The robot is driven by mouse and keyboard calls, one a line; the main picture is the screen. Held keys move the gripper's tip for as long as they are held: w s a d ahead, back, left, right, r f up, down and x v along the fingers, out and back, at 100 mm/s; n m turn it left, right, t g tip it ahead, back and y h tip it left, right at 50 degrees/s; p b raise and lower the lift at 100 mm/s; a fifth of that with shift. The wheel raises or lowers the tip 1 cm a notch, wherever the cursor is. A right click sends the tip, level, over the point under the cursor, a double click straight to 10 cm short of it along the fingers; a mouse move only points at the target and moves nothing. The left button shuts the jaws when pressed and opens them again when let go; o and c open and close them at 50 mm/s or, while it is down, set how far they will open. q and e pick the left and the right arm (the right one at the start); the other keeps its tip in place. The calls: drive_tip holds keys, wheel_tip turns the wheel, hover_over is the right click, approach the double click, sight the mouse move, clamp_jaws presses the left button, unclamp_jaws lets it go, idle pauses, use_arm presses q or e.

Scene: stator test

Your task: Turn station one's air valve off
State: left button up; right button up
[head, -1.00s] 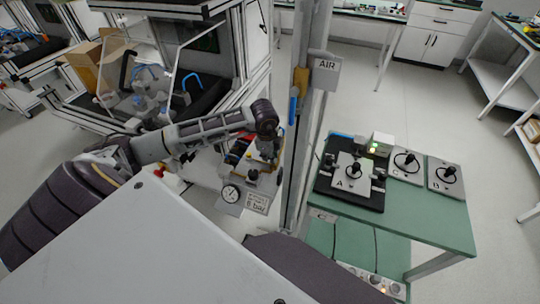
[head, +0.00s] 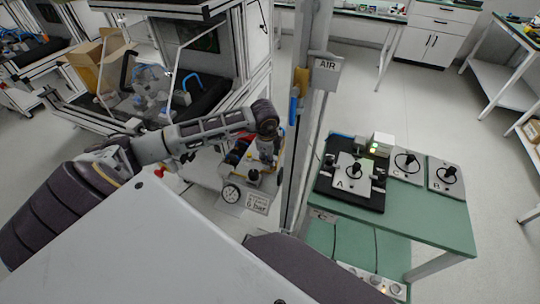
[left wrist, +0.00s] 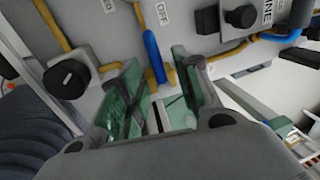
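In the left wrist view a blue valve lever (left wrist: 154,58) hangs from a grey panel on yellow piping, beside a label reading OFF (left wrist: 164,14). My left gripper (left wrist: 165,88) is open, with green-padded fingers on either side of the lever's lower end. I cannot tell whether a pad touches it. Another blue lever (head: 293,110) is on the post under the AIR sign (head: 327,66). My right gripper is not in view.
The upright post (head: 303,150) stands close to the right of my left gripper. A black knob (left wrist: 66,80) and another black knob (left wrist: 241,17) flank the lever. A green table (head: 430,220) with grey units stands right. The floor behind it is clear.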

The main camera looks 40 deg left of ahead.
use_arm(q)
drive_tip(key=shift+r, duration=0.1)
wheel_tip(320, 180, up, 12)
drive_tip(key=s, duration=0.2)
drive_tip(key=shift+s+d+f, duration=0.15)
drive_tip(key=shift+d+f, duration=0.05)
drive_tip(key=shift+d, duration=0.05)
drive_tip(key=shift+s+f, duration=0.1)
idle(0.8)
